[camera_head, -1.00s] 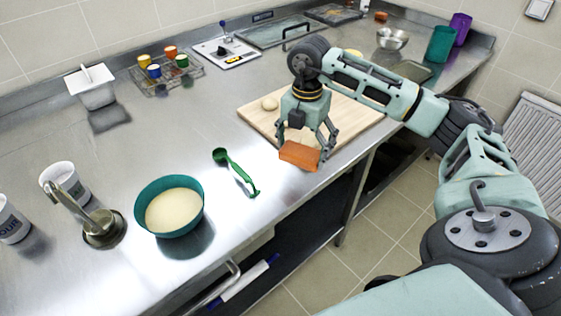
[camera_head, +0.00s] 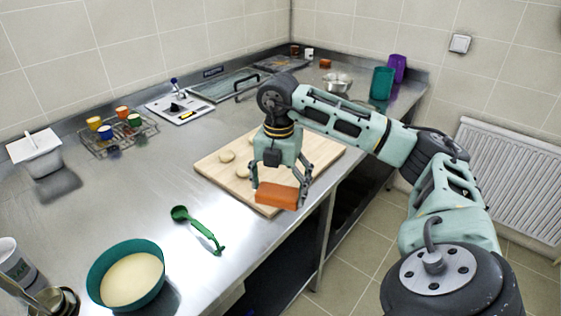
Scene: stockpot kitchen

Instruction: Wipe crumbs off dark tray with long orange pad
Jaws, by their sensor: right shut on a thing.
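The long orange pad (camera_head: 277,195) is in my right gripper (camera_head: 279,188), which is shut on it. They are over the front edge of the wooden board, near the counter's front edge. A dark tray (camera_head: 284,63) lies far off at the back of the counter, near the wall corner. It is too small to make out any crumbs on it. My left gripper is not in view.
Pale dough pieces (camera_head: 227,156) lie on the wooden board (camera_head: 217,174). A green ladle (camera_head: 197,229) and teal bowl (camera_head: 126,275) are at the near left. A metal bowl (camera_head: 337,82), teal cup (camera_head: 381,83) and purple cup (camera_head: 397,68) stand at the back right.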

